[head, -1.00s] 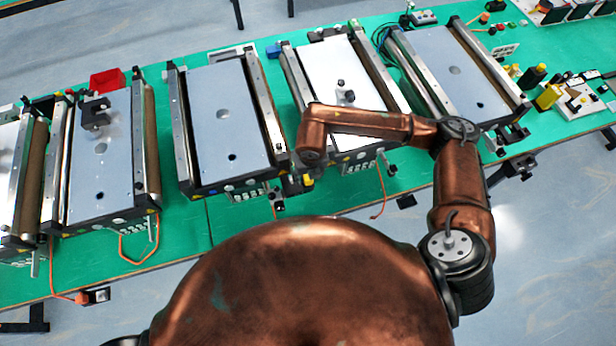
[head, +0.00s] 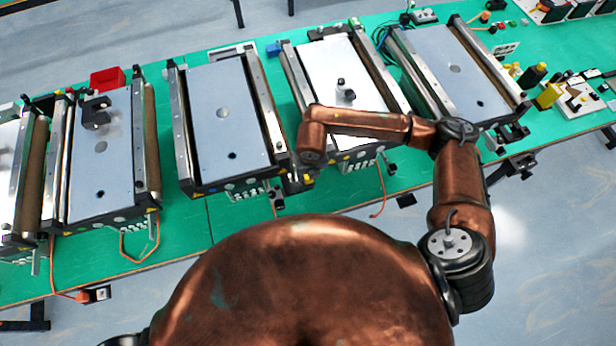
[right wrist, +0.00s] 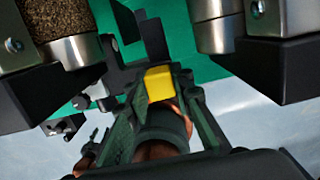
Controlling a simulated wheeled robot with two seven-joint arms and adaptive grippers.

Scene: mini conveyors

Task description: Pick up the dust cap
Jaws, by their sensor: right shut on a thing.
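A small yellow piece, which I take to be the dust cap (right wrist: 159,83), sits between the fingertips of my right gripper (right wrist: 162,98) in the right wrist view. The gripper is shut on it. The dust cap's lower part is hidden by the fingers. In the head view, my right gripper (head: 296,182) is small and partly hidden by my own arm. It is at the front edge of the green table, between two middle conveyors. A bit of yellow shows beside it. My left gripper is not in view.
A grey conveyor (head: 222,110) stands left of the gripper and a lighter conveyor (head: 335,75) stands right of it. Their metal roller ends are close on both sides in the wrist view. A red bin (head: 107,79) is at the back left. Orange cables hang at the front.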

